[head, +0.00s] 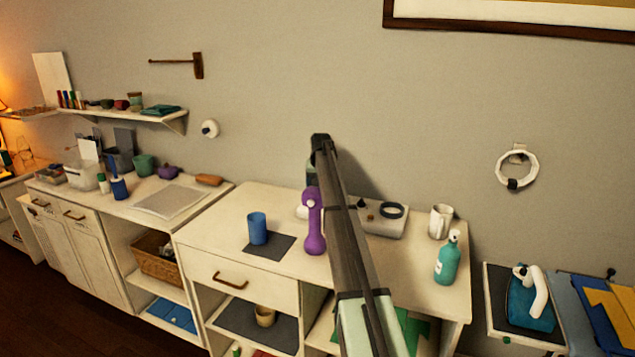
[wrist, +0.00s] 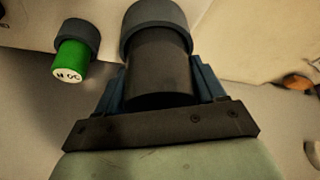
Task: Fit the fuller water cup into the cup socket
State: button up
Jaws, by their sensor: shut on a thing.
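My gripper (wrist: 158,82) shows in the wrist view, with its blue fingers on both sides of a dark cylinder (wrist: 156,68) that has a wider grey end. Whether this is a cup, and any water level, I cannot tell. In the head view my arm crosses the middle of the desk and I cannot make out the gripper. A blue cup (head: 258,229) stands upright on a dark mat (head: 283,245). A white mug (head: 440,221) stands at the desk's right. A pale box with a dark ring (head: 391,210) is behind my arm; whether it is the socket is unclear.
A purple dumbbell-like thing (head: 314,225) stands just left of my arm. A teal pump bottle (head: 447,259) stands near the right edge. A beige cup (head: 265,316) sits on the lower shelf. A green cylinder with a grey end (wrist: 71,52) is left of the held thing.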

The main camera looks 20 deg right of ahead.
jog(key=o, duration=1.3)
jog(key=shift+d+f, duration=0.1)
jog(key=shift+f, duration=0.05)
jog(key=v, duration=1.4)
